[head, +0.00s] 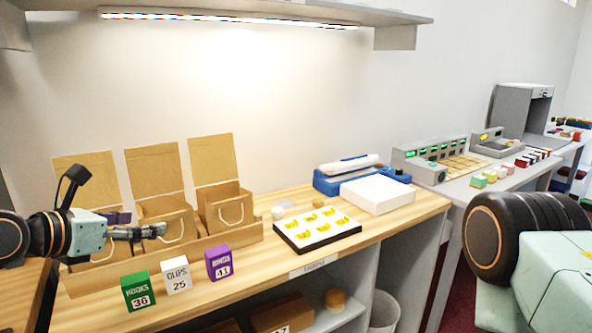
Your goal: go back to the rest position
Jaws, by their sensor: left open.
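My left gripper (160,230) reaches in from the left. It is open, with nothing seen between its fingers, in front of the open cardboard boxes. It partly hides the left box (85,172) and the middle box (153,172); the right box (214,163) is clear of it. At the right edge a black joint and pale link of my right arm show. My right gripper is out of the picture.
Green (138,291), white (177,275) and purple (218,262) labelled blocks stand along the wooden counter's front edge. A tray of yellow pieces (317,228), a white box (377,194) and a blue device (348,174) stand further right. A shelf (230,10) hangs above.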

